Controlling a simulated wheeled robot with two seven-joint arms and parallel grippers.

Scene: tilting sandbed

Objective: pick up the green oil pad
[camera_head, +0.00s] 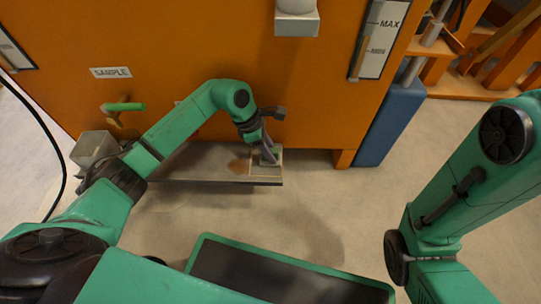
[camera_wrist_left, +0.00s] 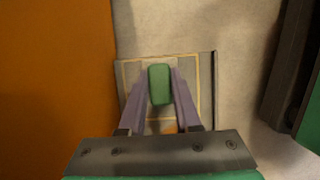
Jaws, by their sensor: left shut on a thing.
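The green oil pad (camera_wrist_left: 160,86) is a small rounded block between the two purple fingers of my left gripper (camera_wrist_left: 160,72) in the left wrist view. The fingers are shut on its two sides. Below it is a grey plate (camera_wrist_left: 206,65) with yellow outlines; I cannot tell whether the pad touches the plate. In the head view my left gripper (camera_head: 268,147) points down at the right end of this plate (camera_head: 215,158), and the pad is mostly hidden by the fingers. My right arm is at the right of the head view, but its gripper is out of frame.
A large orange cabinet (camera_head: 180,40) with a SAMPLE label stands behind the plate. A green-handled valve (camera_head: 124,107) and a grey metal box (camera_head: 94,147) are at the left. A blue block (camera_head: 390,123) and orange shelving (camera_head: 480,75) stand at the right. Floor is clear in front.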

